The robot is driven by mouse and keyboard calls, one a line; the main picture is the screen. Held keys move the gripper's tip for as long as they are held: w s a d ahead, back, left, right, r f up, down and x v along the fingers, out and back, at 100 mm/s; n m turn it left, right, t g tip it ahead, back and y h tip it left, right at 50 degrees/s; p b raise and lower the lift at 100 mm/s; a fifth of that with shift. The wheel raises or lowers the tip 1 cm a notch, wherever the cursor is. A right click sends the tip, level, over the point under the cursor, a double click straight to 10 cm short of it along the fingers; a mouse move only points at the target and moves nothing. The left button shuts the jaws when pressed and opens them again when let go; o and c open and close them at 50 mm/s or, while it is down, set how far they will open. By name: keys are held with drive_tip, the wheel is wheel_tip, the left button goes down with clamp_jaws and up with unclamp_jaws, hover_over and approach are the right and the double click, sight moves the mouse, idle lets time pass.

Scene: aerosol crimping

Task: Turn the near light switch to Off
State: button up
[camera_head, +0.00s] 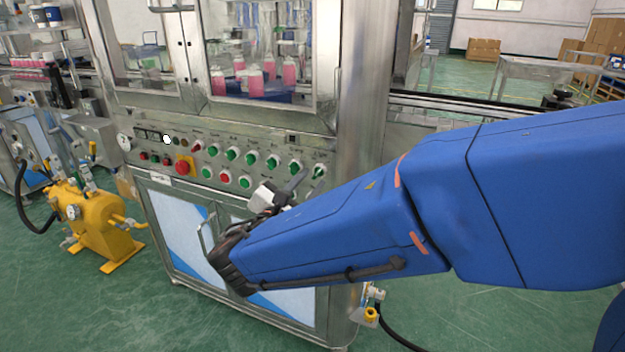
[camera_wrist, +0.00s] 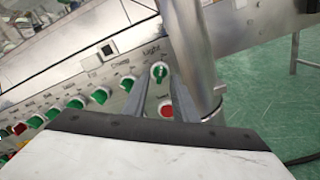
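The light switch (camera_wrist: 159,71) is a green rotary knob under a "Light" label, at the right end of the panel's knob row. In the head view it is the rightmost green knob (camera_head: 319,171). Its handle looks close to upright in the wrist view, slightly tilted. My gripper (camera_wrist: 158,80) is open, with one grey finger on each side of the knob as seen from the wrist. I cannot tell whether the fingers touch it. In the head view my gripper (camera_head: 298,183) is just left of the knob, partly hidden by my arm.
More green knobs (camera_head: 252,158) run left along the panel, with red and green buttons below. A red button (camera_wrist: 166,110) shows between my fingers. A metal post (camera_wrist: 200,60) stands close on the right. A yellow machine (camera_head: 100,220) stands on the floor at left.

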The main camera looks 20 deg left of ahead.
drive_tip(key=shift+w, duration=1)
clamp_jaws()
drive_tip(key=shift+d, duration=0.1)
drive_tip(key=shift+n, duration=0.4)
drive_tip(key=n, duration=0.4)
drive_tip(key=shift+n, duration=0.4)
drive_tip(key=n, duration=0.6)
drive_tip(key=shift+n, duration=0.3)
